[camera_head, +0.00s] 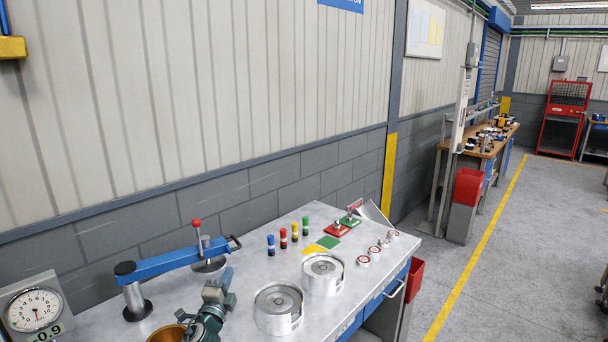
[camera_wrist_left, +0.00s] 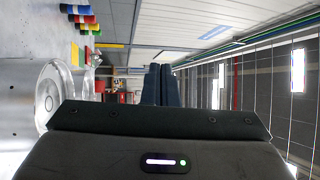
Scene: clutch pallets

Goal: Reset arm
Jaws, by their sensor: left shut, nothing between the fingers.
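My left gripper (camera_head: 222,281) is low in the head view, above the workbench and left of the nearer silver drum. In the left wrist view its two dark fingers (camera_wrist_left: 161,84) lie together, shut with nothing between them. My right gripper is not in view. The silver workbench (camera_head: 345,268) runs along the wall. The nearer round silver drum (camera_head: 279,306) and a second drum (camera_head: 323,273) stand on it, apart from the gripper. One drum also shows at the left edge of the wrist view (camera_wrist_left: 50,90).
A blue lever arm (camera_head: 185,262) with a red knob and a dial gauge (camera_head: 35,308) stand at left. A brass bowl (camera_head: 167,334) is at the front. A red bin (camera_head: 416,279) hangs at the right end.

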